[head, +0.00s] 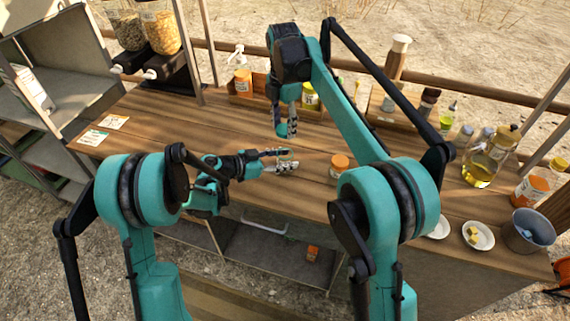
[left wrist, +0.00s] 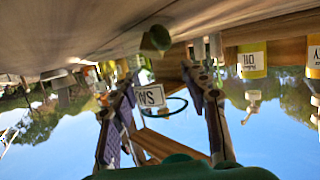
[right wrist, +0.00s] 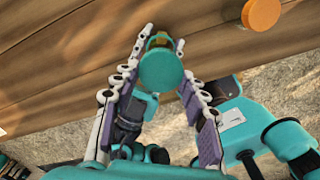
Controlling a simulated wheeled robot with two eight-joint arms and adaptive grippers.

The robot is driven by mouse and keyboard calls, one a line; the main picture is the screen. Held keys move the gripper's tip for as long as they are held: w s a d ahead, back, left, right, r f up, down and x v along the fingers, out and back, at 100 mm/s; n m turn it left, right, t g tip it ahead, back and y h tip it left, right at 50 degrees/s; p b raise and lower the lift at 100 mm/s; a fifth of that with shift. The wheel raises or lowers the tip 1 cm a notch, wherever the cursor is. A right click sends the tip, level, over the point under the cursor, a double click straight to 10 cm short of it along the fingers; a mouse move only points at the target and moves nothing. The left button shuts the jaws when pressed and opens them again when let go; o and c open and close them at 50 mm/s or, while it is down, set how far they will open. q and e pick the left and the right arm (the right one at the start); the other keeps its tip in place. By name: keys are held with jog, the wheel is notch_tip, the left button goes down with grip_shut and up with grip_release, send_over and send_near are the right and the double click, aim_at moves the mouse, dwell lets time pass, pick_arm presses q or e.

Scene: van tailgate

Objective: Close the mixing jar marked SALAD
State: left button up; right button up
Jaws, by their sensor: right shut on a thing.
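My right gripper (head: 285,122) points down over the middle of the counter. In the right wrist view its fingers close around a round teal-topped piece (right wrist: 161,69), with a brownish part showing just beyond it. My left gripper (head: 288,160) reaches in from the left, low over the counter's front, with its fingers apart. In the left wrist view, which is upside down, a white label (left wrist: 150,96) reading "SA" shows between the spread fingers; the rest of its word is hidden. I cannot tell whether that label is on the piece in my right gripper.
An orange-lidded jar (head: 340,163) stands right of my left gripper. A rack along the back holds a yellow jar (head: 310,95) and bottles. An oil jug (head: 482,165), plates and a grey bucket (head: 528,232) stand at right. The counter's left part is clear apart from two cards.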

pick_arm(q)
grip_shut()
pick_arm(e)
jog(key=shift+f, duration=2.5)
jog(key=shift+f, duration=0.9)
jog(key=shift+f, duration=0.55)
